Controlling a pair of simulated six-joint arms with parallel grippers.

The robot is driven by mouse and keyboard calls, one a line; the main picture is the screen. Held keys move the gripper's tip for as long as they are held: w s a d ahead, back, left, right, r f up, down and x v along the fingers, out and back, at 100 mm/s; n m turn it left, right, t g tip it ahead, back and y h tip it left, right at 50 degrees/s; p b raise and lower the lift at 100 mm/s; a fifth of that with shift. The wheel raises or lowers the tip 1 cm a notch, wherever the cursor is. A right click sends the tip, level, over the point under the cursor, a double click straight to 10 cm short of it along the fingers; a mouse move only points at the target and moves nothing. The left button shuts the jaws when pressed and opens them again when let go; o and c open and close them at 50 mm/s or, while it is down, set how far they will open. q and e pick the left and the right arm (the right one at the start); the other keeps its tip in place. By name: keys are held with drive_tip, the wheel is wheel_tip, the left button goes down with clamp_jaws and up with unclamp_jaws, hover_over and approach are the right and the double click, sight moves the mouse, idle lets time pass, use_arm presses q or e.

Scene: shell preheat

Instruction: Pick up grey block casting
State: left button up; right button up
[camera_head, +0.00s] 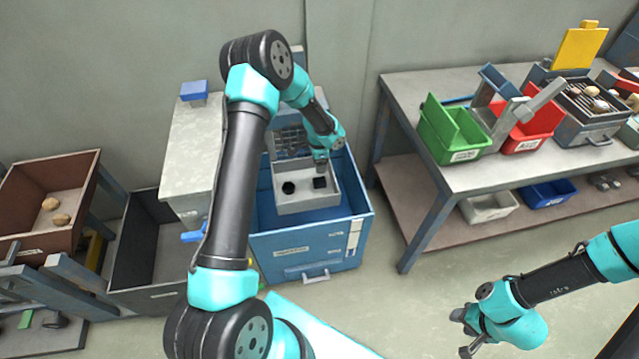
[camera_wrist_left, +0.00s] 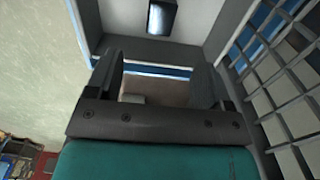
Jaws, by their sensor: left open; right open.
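A dark square block (camera_head: 320,183), likely the grey block casting, sits in the light grey tray (camera_head: 308,205) in the blue cabinet. A round dark piece (camera_head: 288,187) lies to its left. My left gripper (camera_head: 320,166) hangs just above the tray near the square block. Its jaws (camera_wrist_left: 155,82) are apart, with no block held between them. My right gripper (camera_head: 467,332) is open and empty over the floor at lower right.
A wire rack (camera_head: 290,141) stands behind the tray, close to my left gripper. The blue cabinet (camera_head: 300,246) walls surround the tray. A workbench (camera_head: 420,86) at right holds a green bin (camera_head: 455,130) and a red bin (camera_head: 530,128). A brown bin (camera_head: 75,195) stands at far left.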

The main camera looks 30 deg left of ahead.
use_arm(q)
hover_over(320, 181)
wheel_tip(320, 181, down, 7)
drive_tip(key=shift+s+a+f, duration=0.1)
drive_tip(key=shift+s+a, duration=0.05)
drive_tip(key=shift+f, duration=2.55)
drive_tip(key=c, duration=1.1)
